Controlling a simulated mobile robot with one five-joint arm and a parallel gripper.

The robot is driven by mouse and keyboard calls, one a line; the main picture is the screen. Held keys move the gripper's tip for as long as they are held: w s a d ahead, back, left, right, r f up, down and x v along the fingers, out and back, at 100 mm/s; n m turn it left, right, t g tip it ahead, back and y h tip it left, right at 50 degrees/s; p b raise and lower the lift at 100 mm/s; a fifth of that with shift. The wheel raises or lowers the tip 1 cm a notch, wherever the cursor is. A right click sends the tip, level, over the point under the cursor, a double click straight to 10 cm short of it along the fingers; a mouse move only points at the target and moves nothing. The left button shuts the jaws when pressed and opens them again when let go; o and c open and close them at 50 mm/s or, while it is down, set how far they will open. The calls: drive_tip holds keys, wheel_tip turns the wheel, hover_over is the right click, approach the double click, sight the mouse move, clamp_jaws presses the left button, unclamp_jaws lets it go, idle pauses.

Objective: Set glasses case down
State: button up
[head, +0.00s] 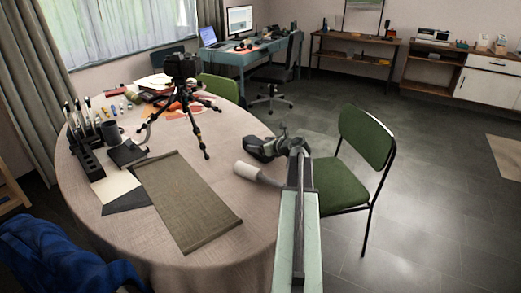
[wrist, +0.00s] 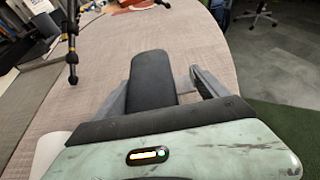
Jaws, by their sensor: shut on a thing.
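The glasses case (wrist: 151,78) is a long, dark grey, rounded block between the two grey fingers of my gripper (wrist: 162,84) in the wrist view. My gripper is shut on it, and the case points forward, away from the wrist. In the head view my gripper (head: 268,149) is at the right edge of the round table (head: 225,130). The case is hard to tell from the dark gripper there. The tabletop shows beyond and left of the case; I cannot tell how high above it the case is.
A black tripod (head: 183,90) stands on the table's far side. A brown mat (head: 185,200) lies at the middle. A pen holder (head: 90,155) and small items crowd the left. A green chair (head: 362,140) is right of the table.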

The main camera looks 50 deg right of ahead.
drive_tip(key=o, duration=1.2)
drive_tip(key=shift+f, duration=0.1)
drive_tip(key=shift+o, duration=1.4)
drive_tip(key=shift+r, duration=0.3)
drive_tip(key=p+v, duration=0.4)
drive_tip(key=v, duration=0.7)
drive_tip(key=shift+s+r+p, duration=0.15)
drive_tip(key=shift+s+p, duration=0.05)
drive_tip(key=shift+p, duration=0.15)
drive_tip(key=shift+s, duration=0.25)
